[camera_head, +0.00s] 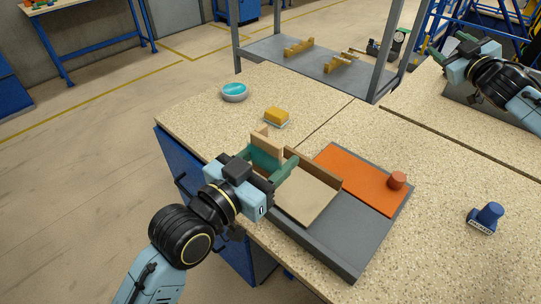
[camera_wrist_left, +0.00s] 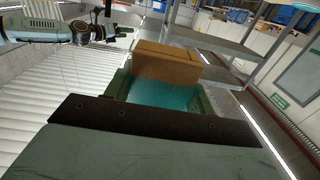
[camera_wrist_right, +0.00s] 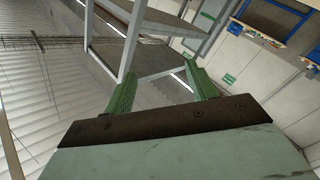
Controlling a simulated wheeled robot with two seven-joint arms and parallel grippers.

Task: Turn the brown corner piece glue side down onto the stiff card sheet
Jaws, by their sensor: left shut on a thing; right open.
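I cannot tell for sure whether that teal face is the glue side. The tan stiff card sheet (camera_head: 308,196) lies flat on the grey board, right of the left gripper. My right gripper (camera_head: 452,47) is open and empty at the upper right; its spread green fingers show in the right wrist view (camera_wrist_right: 160,95).
The grey board (camera_head: 355,240) carries a dark brown fence (camera_head: 322,170) behind the card and an orange panel (camera_head: 350,177) with a red-brown knob (camera_head: 397,181). A blue stamp (camera_head: 487,217), yellow sponge (camera_head: 277,116) and teal tin (camera_head: 234,91) stand around it. Right foreground is clear.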

